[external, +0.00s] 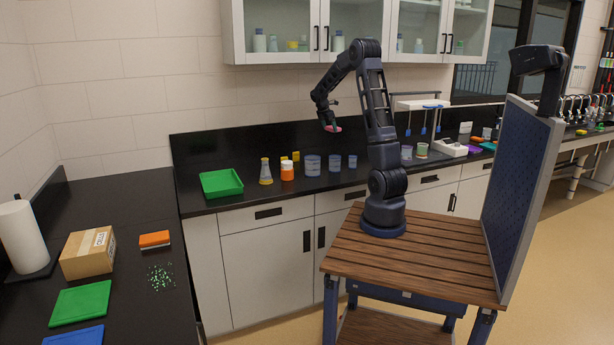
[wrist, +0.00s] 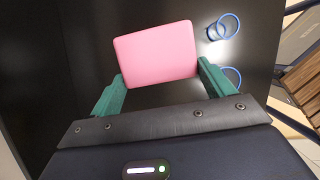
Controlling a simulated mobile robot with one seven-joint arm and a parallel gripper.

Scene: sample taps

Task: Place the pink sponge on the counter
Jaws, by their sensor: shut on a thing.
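The pink sponge (wrist: 157,52) is held between the two green fingers of my gripper (wrist: 158,82) in the wrist view. In the external view the sponge (external: 332,129) is a small pink patch at the end of my gripper (external: 329,124), raised above the back counter. My gripper is shut on it. The black counter (external: 237,203) runs along the back wall, and its dark top lies below the sponge in the wrist view.
A green tray (external: 221,184), a yellow flask (external: 265,172), an orange-and-white bottle (external: 287,171) and blue-marked beakers (external: 312,166) stand on the back counter. The left counter holds a cardboard box (external: 88,252), an orange sponge (external: 154,239) and a green board (external: 80,303). Cabinets hang above.

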